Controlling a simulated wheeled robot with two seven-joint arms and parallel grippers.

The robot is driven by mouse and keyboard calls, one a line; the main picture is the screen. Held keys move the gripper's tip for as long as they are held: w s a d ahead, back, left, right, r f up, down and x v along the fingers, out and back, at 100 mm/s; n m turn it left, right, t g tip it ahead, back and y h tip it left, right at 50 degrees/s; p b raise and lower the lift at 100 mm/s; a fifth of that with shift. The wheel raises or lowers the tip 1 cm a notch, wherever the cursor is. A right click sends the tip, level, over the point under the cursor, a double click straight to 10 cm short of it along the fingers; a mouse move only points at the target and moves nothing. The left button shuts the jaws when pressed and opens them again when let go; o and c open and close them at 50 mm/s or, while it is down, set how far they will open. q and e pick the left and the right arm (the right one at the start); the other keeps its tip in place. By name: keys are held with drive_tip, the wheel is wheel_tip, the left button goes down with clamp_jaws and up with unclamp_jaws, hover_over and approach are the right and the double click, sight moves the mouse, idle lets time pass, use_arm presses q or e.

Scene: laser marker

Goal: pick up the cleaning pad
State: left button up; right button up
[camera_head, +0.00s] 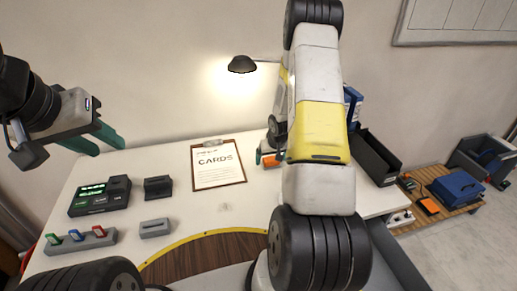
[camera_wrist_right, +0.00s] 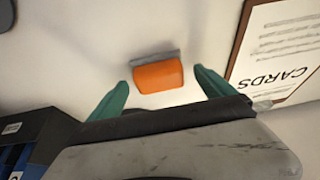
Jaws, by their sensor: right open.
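An orange block with a grey strip along one long side, which I take to be the cleaning pad (camera_wrist_right: 158,77), lies on the white table. It also shows partly in the head view (camera_head: 269,160), beside my right arm. My right gripper (camera_wrist_right: 161,79) is open, with its two green fingers on either side of the pad and a gap to each. I cannot tell its exact height above the table. In the head view my right arm hides most of that gripper. My left gripper (camera_head: 110,150) is open and empty, raised over the table's left side.
A clipboard marked CARDS (camera_head: 217,165) lies close to the pad. A black lamp (camera_head: 242,64) is at the wall. A dark open bin (camera_head: 375,157) stands to the right. A black card tray (camera_head: 99,196) and a grey holder with coloured tabs (camera_head: 80,241) are at left.

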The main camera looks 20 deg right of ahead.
sight(271, 158)
drive_tip(key=shift+w+f, duration=0.2)
drive_tip(key=shift+f, duration=0.2)
drive_tip(key=shift+c, duration=0.2)
drive_tip(key=c, duration=1.6)
drive_tip(key=shift+o, duration=0.2)
wheel_tip(271, 158, up, 10)
drive_tip(key=shift+r, duration=0.1)
